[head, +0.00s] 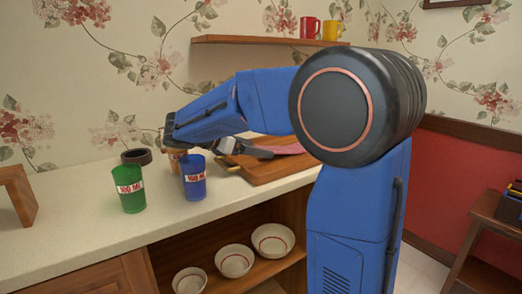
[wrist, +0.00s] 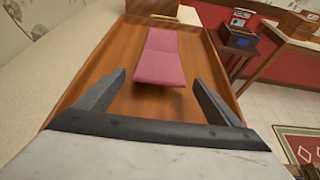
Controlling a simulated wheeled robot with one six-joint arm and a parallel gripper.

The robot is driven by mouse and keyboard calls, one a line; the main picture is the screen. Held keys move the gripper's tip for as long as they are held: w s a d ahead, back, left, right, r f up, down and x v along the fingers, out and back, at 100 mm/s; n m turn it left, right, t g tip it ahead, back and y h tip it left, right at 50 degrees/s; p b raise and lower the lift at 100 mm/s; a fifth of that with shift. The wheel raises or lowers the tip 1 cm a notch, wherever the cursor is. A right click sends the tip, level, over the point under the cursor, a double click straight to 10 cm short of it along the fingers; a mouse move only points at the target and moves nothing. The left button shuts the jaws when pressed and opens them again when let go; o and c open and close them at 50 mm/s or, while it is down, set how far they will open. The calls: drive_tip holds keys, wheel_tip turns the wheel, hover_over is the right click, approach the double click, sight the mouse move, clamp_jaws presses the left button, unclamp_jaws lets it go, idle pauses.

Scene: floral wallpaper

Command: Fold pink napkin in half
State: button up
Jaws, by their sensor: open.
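The pink napkin (wrist: 160,57) lies as a narrow strip on a wooden tray in the wrist view, ahead of my gripper. A crease or fold line crosses it around the middle. In the head view only a thin part of the napkin (head: 286,149) shows behind my arm. My gripper (wrist: 158,92) is open and empty, its two fingers apart on either side of the napkin's near end. I cannot tell how high the fingers are above the tray. In the head view my gripper (head: 243,149) reaches over the tray's left side.
The wooden tray (head: 268,174) stands on the pale counter (head: 95,224). A blue cup (head: 194,180), a green cup (head: 130,192) and a dark round rim (head: 136,156) stand left of it. Bowls (head: 234,261) sit on the shelf below. A wall shelf (head: 255,40) holds red and yellow mugs.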

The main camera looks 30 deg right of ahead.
sight(275, 150)
drive_tip(key=shift+x, duration=1.45)
drive_tip(key=c, duration=0.7)
drive_tip(key=shift+o, duration=0.2)
drive_tip(key=shift+r, duration=0.2)
